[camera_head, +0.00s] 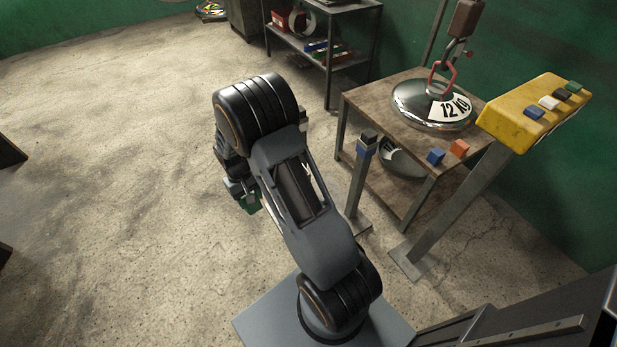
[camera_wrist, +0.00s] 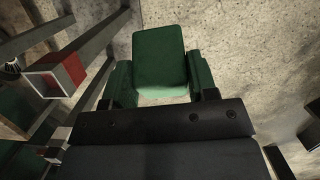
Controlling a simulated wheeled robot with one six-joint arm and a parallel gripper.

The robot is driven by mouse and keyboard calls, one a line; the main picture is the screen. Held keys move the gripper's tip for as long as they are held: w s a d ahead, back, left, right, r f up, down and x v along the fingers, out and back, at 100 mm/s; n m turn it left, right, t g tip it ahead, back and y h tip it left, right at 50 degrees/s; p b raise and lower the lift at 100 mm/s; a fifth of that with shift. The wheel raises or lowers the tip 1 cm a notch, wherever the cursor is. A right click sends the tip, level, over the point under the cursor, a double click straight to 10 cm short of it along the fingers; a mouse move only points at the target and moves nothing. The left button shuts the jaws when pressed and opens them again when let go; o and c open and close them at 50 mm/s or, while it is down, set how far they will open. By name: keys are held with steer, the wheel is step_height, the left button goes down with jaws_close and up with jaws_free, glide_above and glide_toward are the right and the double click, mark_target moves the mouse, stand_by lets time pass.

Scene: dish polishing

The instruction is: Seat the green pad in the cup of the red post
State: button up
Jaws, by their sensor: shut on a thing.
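My gripper (camera_wrist: 160,88) is shut on the green pad (camera_wrist: 160,55), which sits between its two fingers in the wrist view. In the head view my gripper (camera_head: 243,192) hangs left of my arm, with a bit of the green pad (camera_head: 252,204) showing below it over open floor. The red post (camera_wrist: 74,68) shows at the left of the wrist view as a square pale cup with a red side. The cup looks empty and stands apart from the pad. I cannot make out the red post in the head view; my arm may hide it.
A blue post (camera_head: 366,146) holds a dark pad, beside a wooden table (camera_head: 372,98) with a 12 KG weight (camera_head: 410,100), a blue block (camera_head: 435,156) and an orange block (camera_head: 459,148). A yellow panel (camera_head: 515,122) carries several pads. The floor at left is largely clear.

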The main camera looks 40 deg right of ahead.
steer(key=s+d+r+m+t+b, duration=0.1)
steer(key=s+d+r+t+b, duration=0.2)
steer(key=s+d+r+b, duration=0.35)
steer(key=s+d+r+t+b, duration=0.3)
steer(key=s+d+t+b, duration=0.15)
steer(key=d+b, duration=0.45)
steer(key=shift+g+h, duration=0.3)
steer(key=shift+g, duration=0.05)
steer(key=w+d+f+b, duration=0.1)
steer(key=w+f+b, duration=0.1)
steer(key=w+f, duration=0.1)
steer(key=w+d+f+b, duration=0.1)
steer(key=w+d+f, duration=0.1)
steer(key=w+f, duration=0.1)
steer(key=w+d+f+b, duration=0.2)
steer(key=w+f, duration=0.1)
steer(key=w, duration=0.2)
steer(key=shift+d+b, duration=0.15)
steer(key=shift+b, duration=0.2)
steer(key=shift+w+d+f, duration=0.1)
steer(key=shift+w+f, duration=0.15)
steer(key=shift+f, duration=0.05)
steer(key=shift+w+d+f+b, duration=0.15)
steer(key=shift+f+b, duration=0.6)
steer(key=shift+f, duration=0.9)
